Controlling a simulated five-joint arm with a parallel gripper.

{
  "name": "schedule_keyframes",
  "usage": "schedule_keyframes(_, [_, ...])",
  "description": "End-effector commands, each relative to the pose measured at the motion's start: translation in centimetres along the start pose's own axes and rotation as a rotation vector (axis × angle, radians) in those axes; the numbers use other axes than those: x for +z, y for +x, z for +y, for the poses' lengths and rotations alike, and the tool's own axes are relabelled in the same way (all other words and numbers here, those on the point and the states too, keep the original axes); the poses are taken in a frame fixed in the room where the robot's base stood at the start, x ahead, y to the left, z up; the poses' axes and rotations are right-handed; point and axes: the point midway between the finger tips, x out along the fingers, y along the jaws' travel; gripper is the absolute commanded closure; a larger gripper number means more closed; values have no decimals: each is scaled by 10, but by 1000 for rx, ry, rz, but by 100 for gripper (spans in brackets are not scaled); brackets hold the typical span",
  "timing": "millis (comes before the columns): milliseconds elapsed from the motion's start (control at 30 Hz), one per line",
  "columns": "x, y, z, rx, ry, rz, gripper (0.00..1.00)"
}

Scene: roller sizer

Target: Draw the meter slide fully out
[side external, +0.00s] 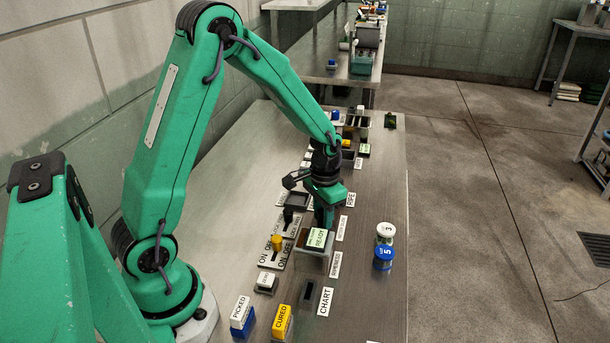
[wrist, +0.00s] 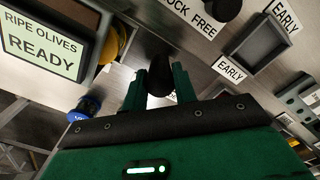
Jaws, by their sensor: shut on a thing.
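My gripper (side external: 326,222) points down at the workbench, just behind the sign reading READY in the side view. In the wrist view its two green fingers (wrist: 161,86) are closed around a dark rounded knob (wrist: 160,70). The knob seems to be the handle of the meter slide, but the slide body is hidden behind the gripper and I cannot tell how far out it stands. In the side view the arm hides the knob.
The RIPE OLIVES READY display (wrist: 42,45) stands close to the gripper. A black lever (side external: 288,215) is by the lock plate, with a yellow knob (side external: 277,242) near ON/OFF. A grey tray (wrist: 265,52) lies by EARLY labels. Blue and white jars (side external: 384,258) stand at right.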

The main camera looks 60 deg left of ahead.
Motion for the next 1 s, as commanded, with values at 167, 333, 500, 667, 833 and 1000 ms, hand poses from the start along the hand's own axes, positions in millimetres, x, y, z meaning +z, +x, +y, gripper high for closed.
schedule_keyframes(167, [-22, 0, -21, 0, -3, 2, 100])
schedule_keyframes(333, [-40, 0, -39, -1, -2, 5, 100])
schedule_keyframes(500, [-54, 0, -53, -1, -1, 5, 100])
schedule_keyframes(667, [-60, -1, -59, -1, 0, 6, 100])
schedule_keyframes(833, [-61, -1, -60, -3, -1, 11, 100])
schedule_keyframes(1000, [-61, -1, -61, -3, -4, 12, 59])
